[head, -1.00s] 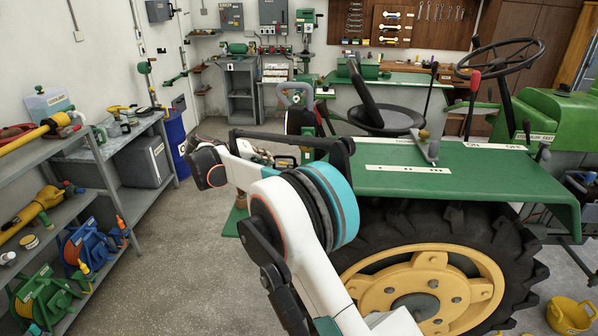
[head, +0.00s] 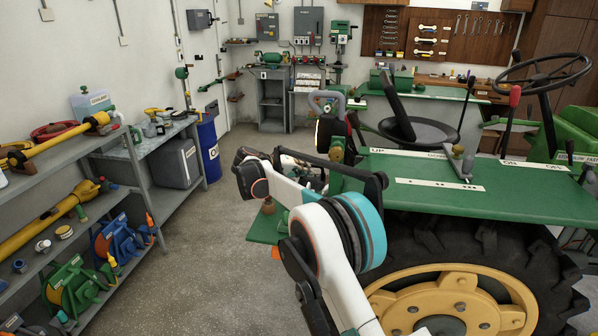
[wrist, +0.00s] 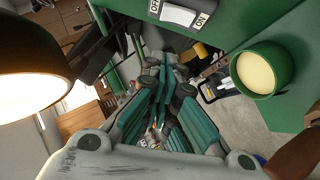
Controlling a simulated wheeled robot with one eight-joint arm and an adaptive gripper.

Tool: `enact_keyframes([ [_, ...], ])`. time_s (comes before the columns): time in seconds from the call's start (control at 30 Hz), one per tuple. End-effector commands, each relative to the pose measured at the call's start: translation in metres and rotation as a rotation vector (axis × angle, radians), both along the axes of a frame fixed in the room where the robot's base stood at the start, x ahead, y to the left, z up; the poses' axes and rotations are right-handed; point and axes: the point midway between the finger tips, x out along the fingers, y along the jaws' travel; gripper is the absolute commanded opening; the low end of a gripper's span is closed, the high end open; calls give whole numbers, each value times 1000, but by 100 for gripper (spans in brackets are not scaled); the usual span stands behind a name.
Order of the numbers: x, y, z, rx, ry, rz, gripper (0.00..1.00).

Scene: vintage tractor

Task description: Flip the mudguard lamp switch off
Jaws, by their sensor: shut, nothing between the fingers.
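In the wrist view, a white rocker switch (wrist: 178,14) with OFF and ON labels sits on the green panel at the top edge, partly cut off. I cannot tell which way its rocker is tipped. A glowing lamp (wrist: 28,88) in a dark housing fills the left side. A round green lamp (wrist: 257,72) with a cream lens stands at the right. My gripper (wrist: 165,66), with teal-padded fingers, is shut and empty, with its tips below the switch in the picture and apart from it. In the head view, my arm hides most of the gripper, and I cannot make out the switch.
The green tractor mudguard (head: 440,200) lies right of my arm, above the large tyre. Levers (head: 462,165) and the seat (head: 420,135) are behind it. Loaded shelves (head: 130,150) line the left wall. The concrete floor between shelves and tractor is clear.

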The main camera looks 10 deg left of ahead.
Motion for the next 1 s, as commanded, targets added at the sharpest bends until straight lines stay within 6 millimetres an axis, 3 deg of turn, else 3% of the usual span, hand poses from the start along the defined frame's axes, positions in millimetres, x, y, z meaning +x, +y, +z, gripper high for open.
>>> enact_keyframes([
  [0.2,30,-26,-19,1,0,-1,0],
  [0.43,28,-49,-37,0,0,0,0],
  [1.0,28,-58,-42,8,0,1,0],
])
